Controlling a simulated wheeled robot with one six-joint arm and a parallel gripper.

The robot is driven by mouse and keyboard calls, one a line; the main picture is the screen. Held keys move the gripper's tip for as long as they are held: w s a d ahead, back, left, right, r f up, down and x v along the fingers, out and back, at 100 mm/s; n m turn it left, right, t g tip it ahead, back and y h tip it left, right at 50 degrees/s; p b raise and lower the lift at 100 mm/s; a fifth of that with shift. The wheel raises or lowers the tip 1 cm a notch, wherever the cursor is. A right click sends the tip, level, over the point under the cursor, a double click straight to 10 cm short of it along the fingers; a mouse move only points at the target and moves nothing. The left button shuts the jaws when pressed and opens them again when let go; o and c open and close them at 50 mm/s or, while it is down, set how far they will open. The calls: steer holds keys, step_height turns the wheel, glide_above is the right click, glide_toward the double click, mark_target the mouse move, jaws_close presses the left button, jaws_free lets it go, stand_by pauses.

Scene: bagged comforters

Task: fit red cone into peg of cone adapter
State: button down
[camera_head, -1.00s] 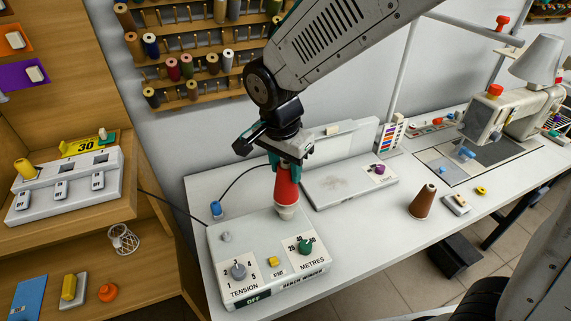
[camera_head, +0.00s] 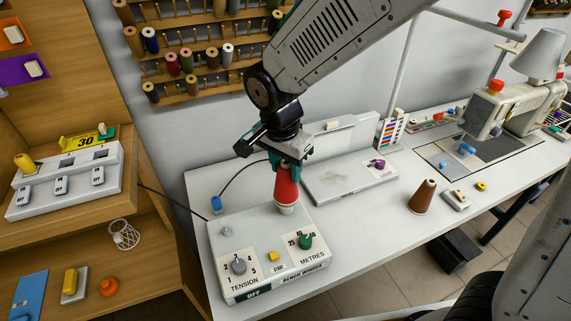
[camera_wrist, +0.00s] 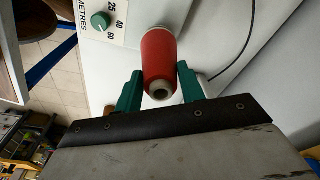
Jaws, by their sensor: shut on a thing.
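The red cone (camera_head: 286,187) stands upright at the back right of the bench winder (camera_head: 236,288), above a pale round base, the cone adapter (camera_head: 286,210). The cone's lower end meets the adapter; the peg is hidden, so I cannot tell how deep it sits. My gripper (camera_head: 289,165) is shut on the cone's upper part from above. In the wrist view the red cone (camera_wrist: 163,62) lies between the two green fingers of my gripper (camera_wrist: 160,92), its pale hollow end towards the camera.
The winder has a grey tension knob (camera_head: 239,266), a green metres knob (camera_head: 305,241) and a yellow start button (camera_head: 273,256). A brown cone (camera_head: 423,197) stands to the right. A flat grey device (camera_head: 345,180) lies behind. The table front is clear.

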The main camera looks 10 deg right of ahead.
steer(key=shift+f, duration=0.35)
steer(key=shift+c, duration=0.8)
jaws_free()
steer(key=shift+s+a+r, duration=0.1)
steer(key=shift+s+r, duration=0.05)
steer(key=shift+r, duration=1.6)
steer(key=shift+s+a+r, duration=0.1)
steer(key=shift+r, duration=1.6)
step_height(320, 180, up, 8)
steer(key=shift+s+a+f, duration=0.15)
steer(key=shift+s+a, duration=0.15)
steer(key=shift+s, duration=0.05)
